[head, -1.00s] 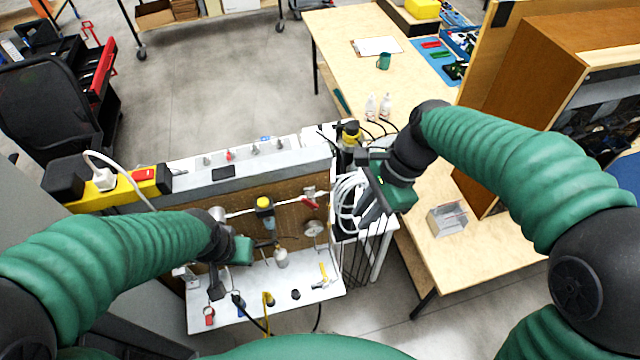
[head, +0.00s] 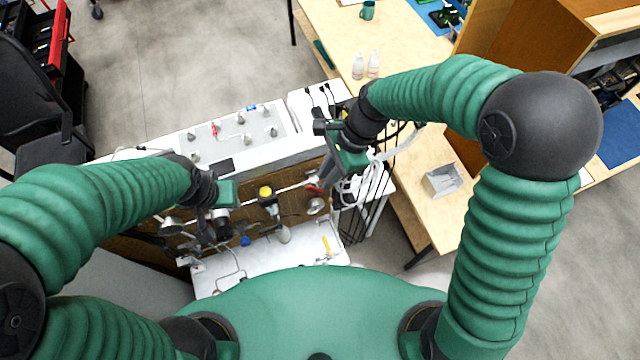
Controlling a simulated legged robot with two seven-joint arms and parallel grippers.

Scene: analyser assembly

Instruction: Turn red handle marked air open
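A red handle (head: 313,181) sits at the right end of a pipe on the upright brown board. A second, smaller red handle (head: 215,128) stands on the pale top panel. No marking can be read on either. My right gripper (head: 327,178) points down at the board's right end, with its dark fingers beside the first red handle and partly over it in the picture. Contact and finger gap are unclear. My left gripper (head: 222,228) is in front of the board's left part, away from both red handles, and its finger opening is unclear.
A gauge (head: 316,206) and a yellow-topped fitting (head: 266,193) are on the board. White coiled tubing (head: 372,182) hangs right of my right gripper. A white tray (head: 300,250) lies below.

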